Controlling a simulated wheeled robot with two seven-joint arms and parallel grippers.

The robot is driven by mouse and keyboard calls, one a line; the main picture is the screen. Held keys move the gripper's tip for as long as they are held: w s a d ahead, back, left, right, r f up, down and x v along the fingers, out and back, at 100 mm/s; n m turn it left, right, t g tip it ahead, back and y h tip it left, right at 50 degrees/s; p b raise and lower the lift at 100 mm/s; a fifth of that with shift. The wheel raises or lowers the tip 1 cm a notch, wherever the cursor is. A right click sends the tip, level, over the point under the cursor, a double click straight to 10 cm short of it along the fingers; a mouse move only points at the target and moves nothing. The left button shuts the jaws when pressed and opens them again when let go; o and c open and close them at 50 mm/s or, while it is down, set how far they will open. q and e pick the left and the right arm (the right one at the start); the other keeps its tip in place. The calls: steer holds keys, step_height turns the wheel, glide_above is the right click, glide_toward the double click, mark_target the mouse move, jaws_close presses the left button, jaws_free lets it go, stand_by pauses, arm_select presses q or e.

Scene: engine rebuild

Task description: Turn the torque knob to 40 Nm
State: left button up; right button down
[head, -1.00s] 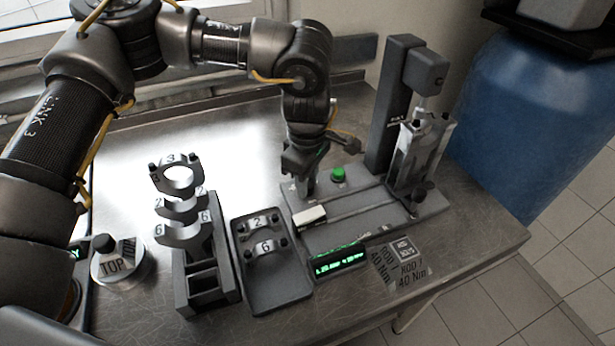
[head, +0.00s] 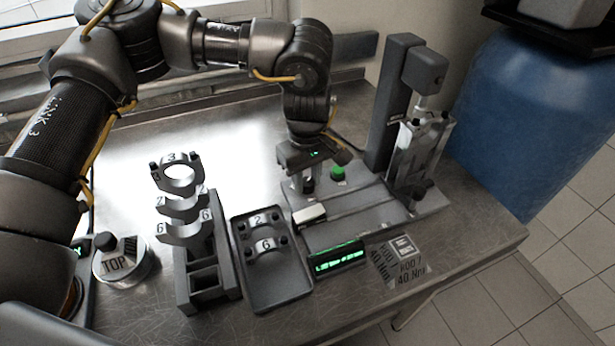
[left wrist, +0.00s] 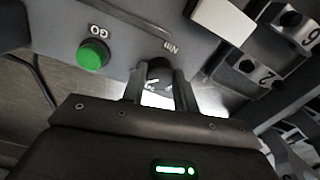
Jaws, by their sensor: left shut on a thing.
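The torque knob (head: 308,186) is a small dark knob on the grey press base, left of the green GO button (head: 338,173). My left gripper (head: 303,184) points down and is shut on the knob. In the left wrist view the two fingers (left wrist: 160,92) stand on either side of the dark knob (left wrist: 159,68), beside the "Nm" lettering. The fingers hide most of the knob and its scale, so I cannot read its setting. A display (head: 336,258) with green digits is lit at the front of the base; its text is too blurred to read.
The press column (head: 392,100) stands right of my gripper. A white block (head: 310,215) lies on the base. A tray with caps (head: 272,292), a cap rack (head: 200,285) and a "TOP" piston (head: 118,265) stand to the left. A label reads "40 Nm" (head: 408,270).

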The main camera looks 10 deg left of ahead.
mark_target(307, 181)
arm_select(q)
steer(key=o, duration=1)
steer(key=shift+c, duration=0.2)
step_height(307, 181, up, 11)
steer(key=shift+b, duration=0.3)
steer(key=shift+f, duration=0.1)
